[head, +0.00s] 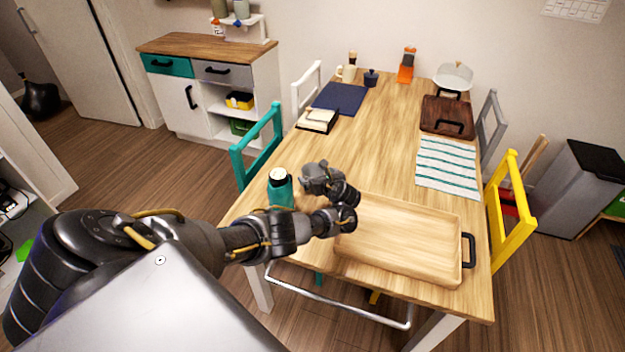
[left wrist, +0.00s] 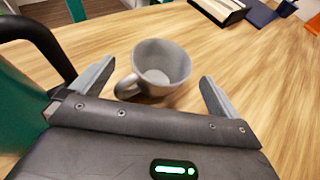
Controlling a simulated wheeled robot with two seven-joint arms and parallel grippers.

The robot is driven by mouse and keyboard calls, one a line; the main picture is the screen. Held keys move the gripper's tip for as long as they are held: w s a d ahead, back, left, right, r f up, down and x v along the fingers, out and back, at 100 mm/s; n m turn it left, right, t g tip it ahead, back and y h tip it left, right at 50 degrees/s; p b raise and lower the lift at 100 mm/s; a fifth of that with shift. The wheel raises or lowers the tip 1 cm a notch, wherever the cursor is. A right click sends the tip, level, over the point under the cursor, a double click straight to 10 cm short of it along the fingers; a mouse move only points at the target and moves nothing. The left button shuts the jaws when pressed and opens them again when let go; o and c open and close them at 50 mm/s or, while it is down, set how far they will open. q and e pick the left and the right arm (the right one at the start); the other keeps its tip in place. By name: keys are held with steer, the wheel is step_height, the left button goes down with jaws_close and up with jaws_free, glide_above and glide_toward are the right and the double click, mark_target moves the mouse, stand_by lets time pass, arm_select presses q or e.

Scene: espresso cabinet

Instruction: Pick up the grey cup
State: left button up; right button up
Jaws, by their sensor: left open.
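The grey cup (left wrist: 160,68) stands upright on the wooden table in the left wrist view, its mouth up and its handle toward the lower left. My left gripper (left wrist: 158,74) is open and empty, with one finger on each side of the cup and a gap to each. The cup lies ahead of the gripper's palm. In the head view my left gripper (head: 320,180) is low over the table, just right of a teal bottle. There, I cannot clearly tell the cup from the grey gripper parts. My right gripper is not in view.
The teal bottle (head: 280,188) stands close left of the gripper. A wooden tray (head: 400,265) with dark handles lies in front at the right. A striped cloth (head: 447,167), a dark board (head: 447,116) and a navy mat (head: 340,98) lie farther back. The table's middle is clear.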

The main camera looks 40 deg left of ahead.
mark_target(309, 167)
arm_select(q)
steer(key=b+x, duration=0.2)
steer(key=x, duration=0.3)
steer(key=shift+w, duration=0.15)
steer(key=shift+r, duration=0.1)
steer(key=shift+c, duration=0.4)
steer(key=c, duration=1)
steer(key=shift+c, duration=0.2)
steer(key=shift+r, duration=0.1)
